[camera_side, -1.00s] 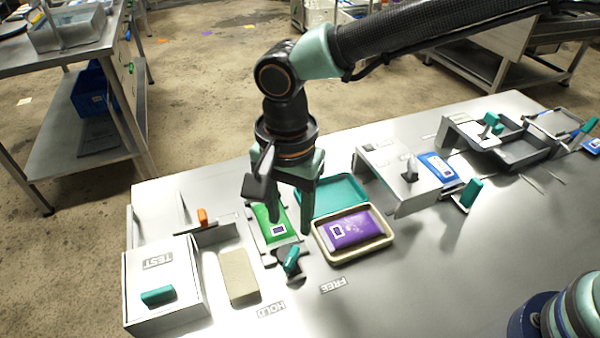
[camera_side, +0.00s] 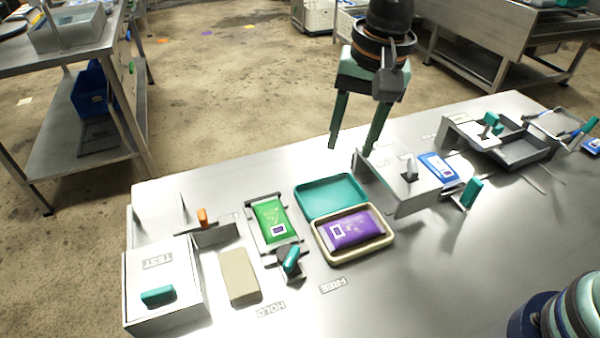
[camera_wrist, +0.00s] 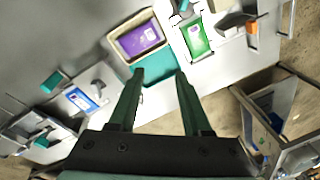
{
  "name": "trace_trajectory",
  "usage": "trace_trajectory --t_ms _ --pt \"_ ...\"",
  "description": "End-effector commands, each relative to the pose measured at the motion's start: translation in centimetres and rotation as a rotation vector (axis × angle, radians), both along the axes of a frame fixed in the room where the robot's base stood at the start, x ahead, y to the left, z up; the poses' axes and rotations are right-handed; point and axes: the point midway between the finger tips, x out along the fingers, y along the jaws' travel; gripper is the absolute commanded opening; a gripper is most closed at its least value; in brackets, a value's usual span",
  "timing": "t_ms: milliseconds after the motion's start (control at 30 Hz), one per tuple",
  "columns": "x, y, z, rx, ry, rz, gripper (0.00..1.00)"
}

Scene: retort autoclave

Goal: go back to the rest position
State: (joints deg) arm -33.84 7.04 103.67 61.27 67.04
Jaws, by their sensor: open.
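My gripper (camera_side: 349,147) is open and empty, raised above the back edge of the steel table (camera_side: 420,262). Its two green fingers point down in the side view and stand apart in the wrist view (camera_wrist: 158,75). A green pouch (camera_side: 271,218) lies in a small holder beside the teal-handled clamp (camera_side: 291,261). A purple pouch (camera_side: 352,229) lies in a cream tray (camera_side: 328,258) with a teal lid or tray (camera_side: 331,195) behind it. My gripper touches none of them.
A white TEST box (camera_side: 165,288), a beige block (camera_side: 239,277) and an orange-handled bracket (camera_side: 203,218) stand at the left. A raised grey stand (camera_side: 405,180), a blue pouch (camera_side: 437,168) and a grey tray (camera_side: 520,150) are at the right. The front middle is clear.

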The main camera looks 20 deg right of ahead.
Motion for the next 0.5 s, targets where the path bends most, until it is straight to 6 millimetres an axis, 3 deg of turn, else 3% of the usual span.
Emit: trace_trajectory --t_ms 33,200,500 --pt "0.2 -2.5 1.1 0.007 -0.036 0.029 0.49" --pt "-0.4 -9.5 3.0 -0.012 -0.145 0.173 0.49" --pt "-3.9 -19.5 3.7 -0.142 -0.323 0.408 0.49"
